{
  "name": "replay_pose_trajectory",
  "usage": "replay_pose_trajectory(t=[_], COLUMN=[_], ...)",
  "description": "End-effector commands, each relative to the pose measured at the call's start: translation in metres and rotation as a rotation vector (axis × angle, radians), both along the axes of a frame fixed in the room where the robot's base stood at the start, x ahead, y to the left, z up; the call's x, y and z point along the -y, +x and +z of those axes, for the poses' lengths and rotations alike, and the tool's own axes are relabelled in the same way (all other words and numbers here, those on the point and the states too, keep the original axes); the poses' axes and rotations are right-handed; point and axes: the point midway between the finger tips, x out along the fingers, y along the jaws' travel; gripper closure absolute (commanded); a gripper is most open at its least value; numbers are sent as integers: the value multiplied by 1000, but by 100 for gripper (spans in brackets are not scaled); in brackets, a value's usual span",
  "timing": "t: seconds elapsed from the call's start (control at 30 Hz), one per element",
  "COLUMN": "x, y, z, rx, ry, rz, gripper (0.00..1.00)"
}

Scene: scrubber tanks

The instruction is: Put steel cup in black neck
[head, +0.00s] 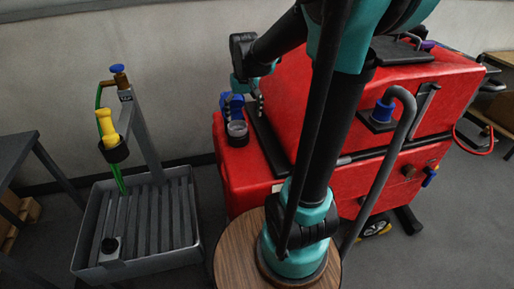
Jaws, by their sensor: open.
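A grey, metallic-looking round cup (237,129) is at the left end of the red machine's top. It appears to sit at a dark round neck (238,140), but I cannot tell how deep it is or whether it is inside. Blue parts (225,103), perhaps an opened cap, stand just behind it. My gripper (257,104) is open, a little above and to the right of the cup, and seems apart from it. My arm hides part of the gripper and much of the machine's middle.
The red scrubber machine (250,185) fills the centre and right. A blue-capped fitting (383,112) and a grey bent pipe (405,120) stand on its right. A grey slatted tray (88,225) with a post and yellow-handled nozzle (107,125) stands left.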

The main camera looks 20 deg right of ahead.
Motion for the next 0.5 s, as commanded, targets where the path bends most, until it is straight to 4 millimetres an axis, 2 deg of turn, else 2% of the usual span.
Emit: replay_pose_trajectory(t=[0.03,0.23,0.3,0.4,0.5], x=[5,18,21,23,24], y=[-25,-104,-125,-146,-156], z=[-15,-68,-82,-97,-104], rx=[33,164,199,235,253], ry=[1,1,-1,-3,-4], rz=[-2,-3,-4,-4,-3], gripper=[17,17,17,17,17])
